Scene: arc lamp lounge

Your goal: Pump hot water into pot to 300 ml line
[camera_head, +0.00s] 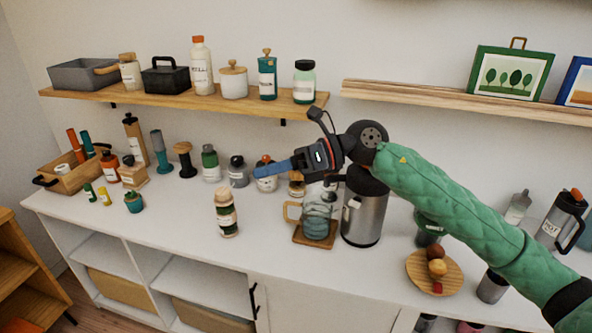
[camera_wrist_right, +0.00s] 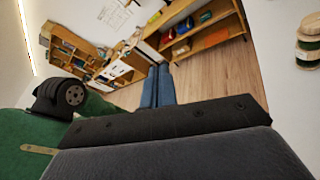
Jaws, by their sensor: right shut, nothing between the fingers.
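A glass pot (camera_head: 318,226) with a wooden handle stands on a wooden coaster (camera_head: 309,242) on the white counter. Its lower part looks blue-grey; I cannot read a line or level on it. A steel pump flask (camera_head: 362,222) stands upright just right of the pot, its top partly hidden behind my right arm. My right gripper (camera_head: 262,171) is shut and empty, with blue fingers pointing left, above and left of the pot. In the right wrist view its closed fingers (camera_wrist_right: 158,86) point out over the room. My left gripper is not in view.
A banded jar (camera_head: 226,213) stands left of the pot. A wooden plate with food (camera_head: 450,272) and a steel jug marked HOT (camera_head: 560,222) stand to the right. Several jars line the counter's back under a wooden shelf (camera_head: 190,97). The counter's front left is fairly clear.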

